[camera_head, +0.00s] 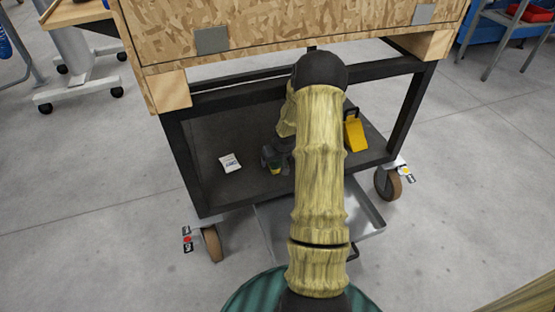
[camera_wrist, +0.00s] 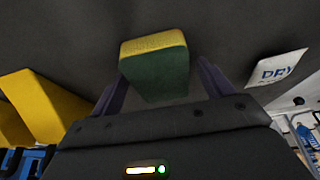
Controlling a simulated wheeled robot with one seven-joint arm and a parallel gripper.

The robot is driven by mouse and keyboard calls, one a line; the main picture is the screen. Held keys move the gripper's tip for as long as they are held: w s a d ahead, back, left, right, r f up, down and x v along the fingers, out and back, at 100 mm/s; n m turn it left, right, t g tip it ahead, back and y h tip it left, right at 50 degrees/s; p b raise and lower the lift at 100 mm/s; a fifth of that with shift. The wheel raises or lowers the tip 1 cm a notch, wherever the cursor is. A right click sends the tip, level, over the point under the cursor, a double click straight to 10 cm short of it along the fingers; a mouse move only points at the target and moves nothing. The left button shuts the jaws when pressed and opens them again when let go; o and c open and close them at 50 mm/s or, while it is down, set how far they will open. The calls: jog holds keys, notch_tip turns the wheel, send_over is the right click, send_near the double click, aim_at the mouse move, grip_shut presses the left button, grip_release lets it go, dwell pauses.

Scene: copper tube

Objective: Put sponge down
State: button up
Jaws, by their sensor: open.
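The sponge (camera_wrist: 154,66) is a yellow and green block, seen in the wrist view between the two fingers of my gripper (camera_wrist: 158,82). The fingers are open, with a gap showing on each side of the block. The sponge appears to rest on the dark lower shelf (camera_head: 215,190) of the cart, though its underside is hidden. In the head view the sponge (camera_head: 275,170) shows only as a small yellow-green patch below my gripper (camera_head: 273,160). My arm covers part of the shelf there.
A white packet (camera_head: 229,163) marked "DRY" in the wrist view (camera_wrist: 280,68) lies left on the shelf. A yellow wedge-shaped thing (camera_head: 354,136) stands right. Cart posts (camera_head: 185,160) and the wooden box (camera_head: 260,30) above bound the space. A metal tray (camera_head: 365,217) sits low in front.

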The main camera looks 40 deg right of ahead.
jog(key=p+v, duration=0.6)
jog(key=v, duration=0.6)
jog(key=shift+f, duration=0.1)
jog(key=s+a+r+n+g, duration=0.1)
jog(key=s+a+r, duration=0.3)
jog(key=a+r, duration=0.7)
jog(key=s+a+r+n+y, duration=0.1)
jog(key=s+a+r, duration=0.2)
jog(key=s+a, duration=0.8)
jog(key=a, duration=0.3)
jog(key=shift+s+a+r+n+g, duration=0.2)
jog(key=shift+s+r+n+g, duration=0.2)
jog(key=shift+r+p, duration=0.1)
jog(key=shift+p, duration=0.2)
jog(key=w+r+p+v, duration=0.1)
jog(key=w+p+v, duration=0.3)
jog(key=p+v, duration=1.3)
jog(key=w+p+v, duration=0.3)
jog(key=p+v, duration=1.4)
jog(key=p, duration=0.1)
jog(key=w+d+r+p+v, duration=0.1)
jog(key=w+p+v, duration=0.3)
jog(key=p+v, duration=1.3)
jog(key=shift+w+r+p, duration=0.3)
jog(key=shift+r+p, duration=0.15)
jog(key=shift+r, duration=0.2)
